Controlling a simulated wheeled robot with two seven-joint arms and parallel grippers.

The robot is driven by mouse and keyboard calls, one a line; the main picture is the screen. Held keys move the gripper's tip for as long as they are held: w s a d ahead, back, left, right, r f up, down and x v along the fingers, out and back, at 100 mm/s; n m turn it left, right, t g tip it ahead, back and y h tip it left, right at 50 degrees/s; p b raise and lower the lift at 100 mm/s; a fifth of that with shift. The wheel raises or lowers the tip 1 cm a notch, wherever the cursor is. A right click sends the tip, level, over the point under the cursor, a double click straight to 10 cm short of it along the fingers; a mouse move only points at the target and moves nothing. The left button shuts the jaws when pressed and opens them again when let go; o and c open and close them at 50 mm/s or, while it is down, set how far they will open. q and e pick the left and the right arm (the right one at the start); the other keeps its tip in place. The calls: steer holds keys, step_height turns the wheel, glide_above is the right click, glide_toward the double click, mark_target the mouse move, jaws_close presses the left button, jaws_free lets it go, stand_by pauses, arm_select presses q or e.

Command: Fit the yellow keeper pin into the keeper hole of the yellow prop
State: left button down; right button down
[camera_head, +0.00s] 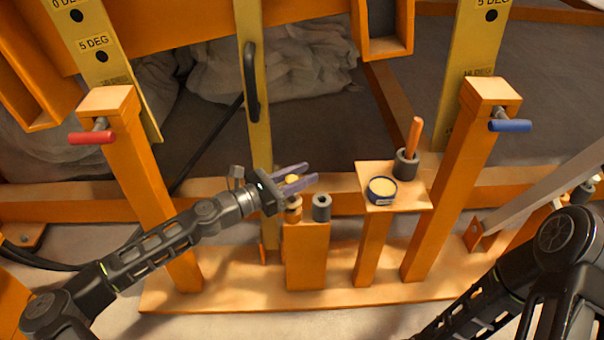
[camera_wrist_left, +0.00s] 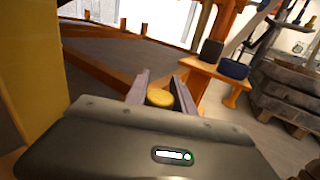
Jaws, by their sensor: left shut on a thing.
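The yellow keeper pin (camera_head: 291,179) shows its round yellow head between the fingers of my left gripper (camera_head: 303,178). In the left wrist view the yellow head (camera_wrist_left: 160,97) sits between the two fingers, which are shut on it. Below it is a holder on a short orange post (camera_head: 307,255); I cannot tell whether the pin's lower end is still in it. The yellow prop (camera_head: 257,140) is an upright yellow board with a black handle, behind and left of the gripper. Its keeper hole cannot be made out. My right gripper is out of view.
A grey open socket (camera_head: 321,207) stands beside the pin on the post. An orange shelf (camera_head: 407,199) to the right carries a round blue-rimmed tin (camera_head: 381,190) and a grey cup (camera_head: 405,165) with an orange-handled tool. Posts with a red handle (camera_head: 91,138) and blue handle (camera_head: 510,126) flank the space.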

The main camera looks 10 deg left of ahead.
arm_select(q)
steer(key=shift+f+b, duration=0.8)
steer(key=shift+f, duration=0.6)
steer(key=shift+r, duration=0.15)
step_height(320, 180, up, 6)
steer(key=p, duration=0.7)
steer(key=shift+r, duration=0.25)
stand_by(0.4)
steer(key=shift+p, duration=0.65)
stand_by(1.7)
steer(key=shift+f+b, duration=1.55)
steer(key=shift+f, duration=1.15)
